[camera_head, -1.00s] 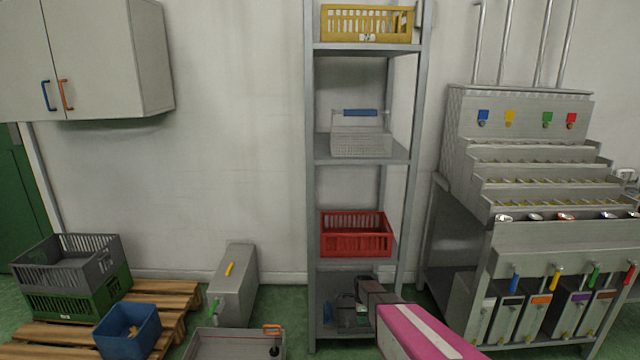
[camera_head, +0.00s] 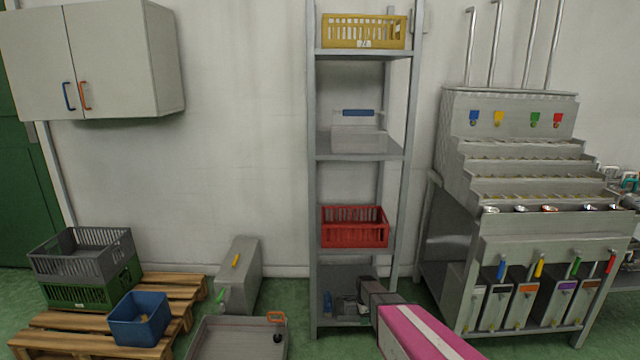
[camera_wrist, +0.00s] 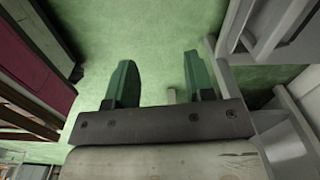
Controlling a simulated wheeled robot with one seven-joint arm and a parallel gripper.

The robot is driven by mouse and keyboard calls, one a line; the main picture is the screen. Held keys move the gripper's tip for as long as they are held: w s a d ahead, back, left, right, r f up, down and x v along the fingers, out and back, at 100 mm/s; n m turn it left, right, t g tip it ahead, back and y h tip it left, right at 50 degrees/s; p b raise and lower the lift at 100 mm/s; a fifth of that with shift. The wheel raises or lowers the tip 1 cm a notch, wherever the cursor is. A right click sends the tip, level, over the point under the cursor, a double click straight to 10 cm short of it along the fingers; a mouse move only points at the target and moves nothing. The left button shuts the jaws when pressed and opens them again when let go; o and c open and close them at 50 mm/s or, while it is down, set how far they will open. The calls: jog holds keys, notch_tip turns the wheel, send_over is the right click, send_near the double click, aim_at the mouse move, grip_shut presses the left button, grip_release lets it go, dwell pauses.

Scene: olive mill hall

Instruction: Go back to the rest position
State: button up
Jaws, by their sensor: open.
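In the head view my arm, with a pink and white link, reaches in from the bottom edge in front of the shelf rack's foot. The gripper end (camera_head: 362,310) there is dark and small, near the rack's lowest shelf, and its fingers are hard to make out.
A stepped machine (camera_head: 520,150) stands right. A pallet (camera_head: 60,343) with crates and a blue bin (camera_head: 140,318) lies left. Green floor shows between.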

jog(key=s+r+n, duration=1.6)
jog(key=s+r, duration=0.8)
jog(key=r, duration=0.1)
jog(key=shift+s+d+r, duration=0.2)
jog(key=shift+s, duration=0.05)
